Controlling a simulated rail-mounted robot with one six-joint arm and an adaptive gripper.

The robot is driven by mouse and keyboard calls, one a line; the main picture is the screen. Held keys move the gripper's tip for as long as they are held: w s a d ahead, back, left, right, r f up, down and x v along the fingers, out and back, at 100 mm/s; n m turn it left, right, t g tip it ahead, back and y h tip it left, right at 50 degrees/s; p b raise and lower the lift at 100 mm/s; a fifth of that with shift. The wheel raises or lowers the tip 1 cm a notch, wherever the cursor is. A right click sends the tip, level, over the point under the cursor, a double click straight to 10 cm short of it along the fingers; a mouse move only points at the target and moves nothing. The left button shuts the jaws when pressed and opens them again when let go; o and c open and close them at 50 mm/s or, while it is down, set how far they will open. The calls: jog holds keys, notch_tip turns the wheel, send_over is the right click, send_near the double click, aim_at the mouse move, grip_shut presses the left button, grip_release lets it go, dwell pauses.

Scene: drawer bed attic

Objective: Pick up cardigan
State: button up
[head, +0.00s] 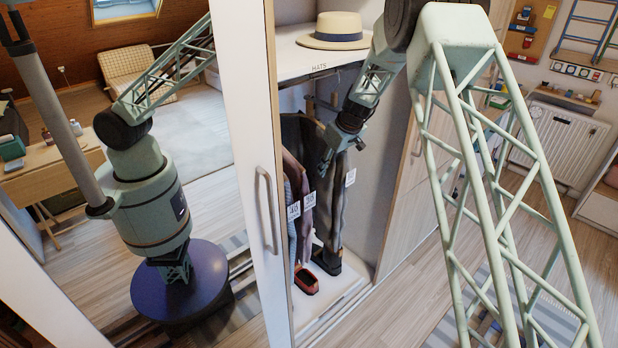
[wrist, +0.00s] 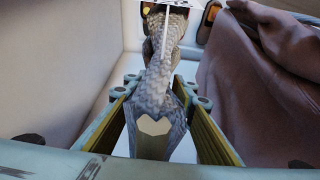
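A grey knitted garment, seemingly the cardigan (wrist: 160,75), hangs between the two fingers of my gripper (wrist: 155,92) in the wrist view. The fingers stand apart on either side of it; a gap shows on the left, and the right finger is close to the cloth. A white tag shows at its far end. In the head view my gripper (head: 340,137) is inside the open wardrobe at the hanging clothes. A grey garment (head: 337,205) with a white tag hangs below it. The fingertips are too small to make out there.
A mauve-brown garment (wrist: 257,85) hangs close on the right in the wrist view. Shoes (head: 306,281) stand on the wardrobe floor. A straw hat (head: 338,31) sits on the shelf (head: 300,58) above. The mirrored door (head: 262,200) stands left of the opening.

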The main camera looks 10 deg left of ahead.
grip_shut()
jog(key=shift+r, duration=0.2)
jog(key=s+d+r, duration=0.1)
jog(key=s+r, duration=0.1)
jog(key=s, duration=0.6)
jog(key=s+d+r, duration=0.1)
jog(key=s+r, duration=0.1)
jog(key=s, duration=0.5)
jog(key=shift+s+d+r+p, duration=0.15)
jog(key=shift+s+r+p, duration=0.2)
dwell(0.9)
